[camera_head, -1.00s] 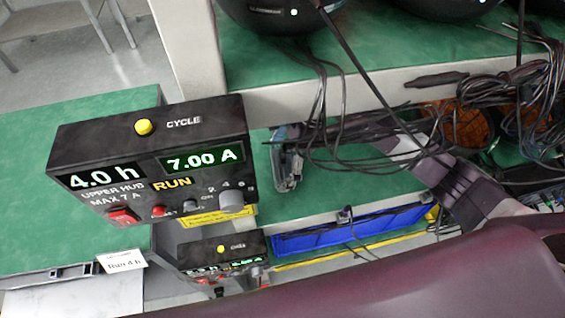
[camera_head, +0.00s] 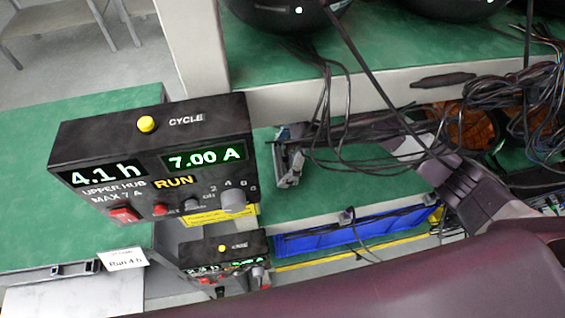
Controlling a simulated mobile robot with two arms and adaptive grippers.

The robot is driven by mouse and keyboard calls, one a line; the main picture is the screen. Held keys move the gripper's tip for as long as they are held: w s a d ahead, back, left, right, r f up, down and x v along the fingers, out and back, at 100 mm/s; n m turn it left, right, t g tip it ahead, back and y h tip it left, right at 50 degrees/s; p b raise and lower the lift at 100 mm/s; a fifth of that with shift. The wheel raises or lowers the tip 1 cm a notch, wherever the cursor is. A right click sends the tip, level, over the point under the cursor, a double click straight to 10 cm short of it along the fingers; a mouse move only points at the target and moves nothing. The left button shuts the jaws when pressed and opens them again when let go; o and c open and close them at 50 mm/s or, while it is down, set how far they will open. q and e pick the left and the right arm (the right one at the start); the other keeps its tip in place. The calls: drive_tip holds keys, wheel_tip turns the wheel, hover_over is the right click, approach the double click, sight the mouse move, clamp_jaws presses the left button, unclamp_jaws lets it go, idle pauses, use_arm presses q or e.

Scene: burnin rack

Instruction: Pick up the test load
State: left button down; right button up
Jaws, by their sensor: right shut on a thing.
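My right gripper (camera_head: 287,167) is at the middle of the head view, in the gap below the upper shelf, beside the right side of the upper control box. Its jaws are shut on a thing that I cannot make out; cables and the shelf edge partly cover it. I cannot single out the test load. The control box (camera_head: 150,165) is black, with a yellow button, a red switch and displays reading 4.1 h, 7.00 A and RUN. My left gripper is not in view.
Black cables (camera_head: 325,125) hang from the upper shelf (camera_head: 285,65) across my right arm. A second control box (camera_head: 225,257) and a blue bin (camera_head: 350,230) are lower down. Orange round parts (camera_head: 475,128) are behind cables at right. A green table (camera_head: 60,215) at left looks mostly clear.

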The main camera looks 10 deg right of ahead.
wheel_tip(320, 180, up, 2)
drive_tip(key=shift+w+r+b, duration=0.1)
drive_tip(key=shift+b, duration=0.4)
drive_tip(key=d+b, duration=0.2)
drive_tip(key=d, duration=0.3)
drive_tip(key=s+d+b, duration=0.1)
drive_tip(key=d, duration=0.5)
drive_tip(key=d+b, duration=0.2)
drive_tip(key=d, duration=0.4)
drive_tip(key=shift+s+r+b, duration=0.15)
drive_tip(key=shift+s+b, duration=0.05)
drive_tip(key=shift+b, duration=0.15)
drive_tip(key=shift+d+r, duration=0.1)
drive_tip(key=shift+d, duration=0.45)
drive_tip(key=shift+s, duration=0.1)
